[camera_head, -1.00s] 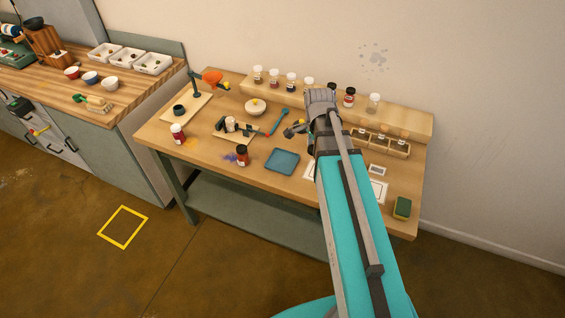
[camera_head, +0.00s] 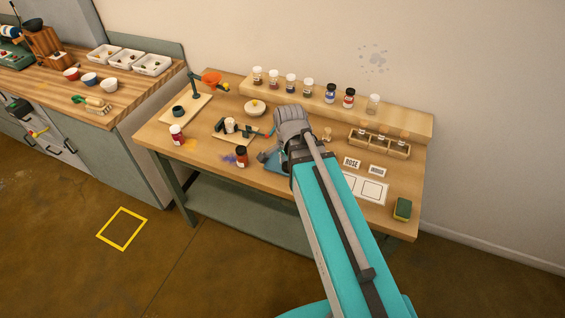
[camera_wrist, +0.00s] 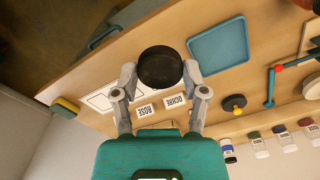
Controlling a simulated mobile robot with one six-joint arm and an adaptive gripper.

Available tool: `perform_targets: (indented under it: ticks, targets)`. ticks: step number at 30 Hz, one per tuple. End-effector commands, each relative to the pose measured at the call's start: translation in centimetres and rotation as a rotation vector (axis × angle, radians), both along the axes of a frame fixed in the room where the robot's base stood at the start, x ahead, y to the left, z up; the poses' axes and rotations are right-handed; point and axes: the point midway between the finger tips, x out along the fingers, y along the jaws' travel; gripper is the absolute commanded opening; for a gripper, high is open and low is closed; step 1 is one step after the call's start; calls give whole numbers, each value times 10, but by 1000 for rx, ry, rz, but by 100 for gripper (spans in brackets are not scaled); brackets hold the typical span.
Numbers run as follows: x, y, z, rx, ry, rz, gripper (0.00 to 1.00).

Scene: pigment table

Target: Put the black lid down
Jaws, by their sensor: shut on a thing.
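The black lid (camera_wrist: 160,67) is round and dark. In the wrist view it sits between the fingertips of my gripper (camera_wrist: 158,75), which is shut on it and holds it over the table. The blue tray (camera_wrist: 218,45) lies beside the lid in that view and looks empty. The lid cannot be made out clearly there. How high the lid is above the table is hard to tell.
A white two-square card (camera_head: 366,187), ROSE and OCHRE labels (camera_wrist: 146,111) and a sponge (camera_head: 402,208) lie to the right. A red-brown bottle (camera_head: 242,156) stands left of the tray. Several jars line the back shelf (camera_head: 410,117). The table's front edge is near the tray.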

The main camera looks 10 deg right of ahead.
Motion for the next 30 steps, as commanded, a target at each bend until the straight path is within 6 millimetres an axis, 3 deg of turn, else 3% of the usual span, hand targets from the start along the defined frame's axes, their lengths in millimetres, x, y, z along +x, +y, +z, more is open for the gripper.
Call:
perform_targets:
  ticks: [8, 20, 30]
  targets:
    - [27, -2, -14, 0, 0, 0, 38]
    - [96, -7, -45, 0, 0, 0, 38]
    - [120, -9, -79, 0, 0, 1, 38]
